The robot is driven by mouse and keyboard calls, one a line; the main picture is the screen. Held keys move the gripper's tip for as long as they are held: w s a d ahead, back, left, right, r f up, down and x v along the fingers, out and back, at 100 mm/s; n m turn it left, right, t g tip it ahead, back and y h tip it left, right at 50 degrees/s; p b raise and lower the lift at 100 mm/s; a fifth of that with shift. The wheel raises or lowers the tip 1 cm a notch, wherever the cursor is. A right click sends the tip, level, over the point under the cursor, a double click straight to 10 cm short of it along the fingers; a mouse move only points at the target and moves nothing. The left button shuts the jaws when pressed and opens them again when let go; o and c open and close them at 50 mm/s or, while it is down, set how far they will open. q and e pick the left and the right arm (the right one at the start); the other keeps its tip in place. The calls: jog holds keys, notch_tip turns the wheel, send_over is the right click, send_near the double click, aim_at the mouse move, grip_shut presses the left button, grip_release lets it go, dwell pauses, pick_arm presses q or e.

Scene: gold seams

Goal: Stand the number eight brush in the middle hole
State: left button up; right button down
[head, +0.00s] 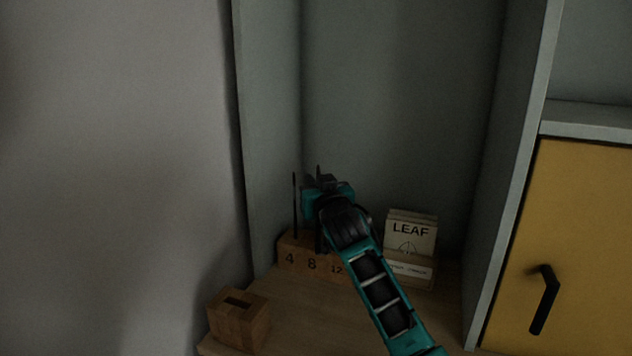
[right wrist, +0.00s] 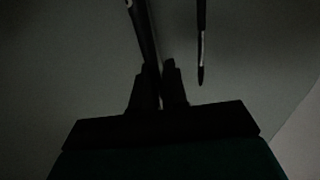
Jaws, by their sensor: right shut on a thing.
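The wooden brush block (head: 300,262) stands on the shelf in the head view, its front marked 4, 8 and 12. A thin dark brush (head: 295,205) stands upright at the 4; it also shows in the right wrist view (right wrist: 201,45), apart from my fingers. My right gripper (head: 322,184) is above the block, shut on a dark brush (right wrist: 147,35). A dark length shows below the gripper near the 8, but the arm and dim light hide whether its lower end is in the hole. My left gripper is out of view.
A small wooden box with a slot (head: 238,318) sits at the shelf's front left. A card holder with a LEAF card (head: 410,230) stands right of the block. Grey side walls flank the shelf; a yellow door (head: 575,230) with a black handle is at right.

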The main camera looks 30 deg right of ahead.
jog(key=shift+f, duration=0.5)
jog(key=shift+f+b, duration=0.35)
jog(key=shift+f, duration=0.05)
jog(key=c, duration=1.1)
grip_release()
jog(key=v, duration=1.3)
